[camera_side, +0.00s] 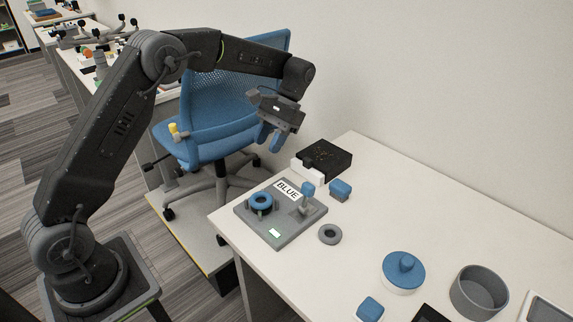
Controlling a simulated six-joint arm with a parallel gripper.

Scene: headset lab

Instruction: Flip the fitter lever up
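The fitter appears to be the grey board (287,228) on the near left corner of the white table. It carries a blue ring (262,201) on a raised support, a white "BLUE" label and a small pale green panel. A blue knob (308,188) on a grey stem at its right back looks like the lever; its exact tilt is too small to tell. My gripper (269,139) hangs above and behind the board, pointing down, well apart from the lever. Its two blue-grey fingers overlap the blue chair behind, so the gap between them is unclear. I see nothing held.
A black box (325,157) and white block (306,171) stand behind the board. A blue block (340,189) and grey ring (330,234) lie to its right. A blue-lidded container (403,272) and grey bowl (479,292) stand farther right. A blue chair (222,123) stands beyond the table.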

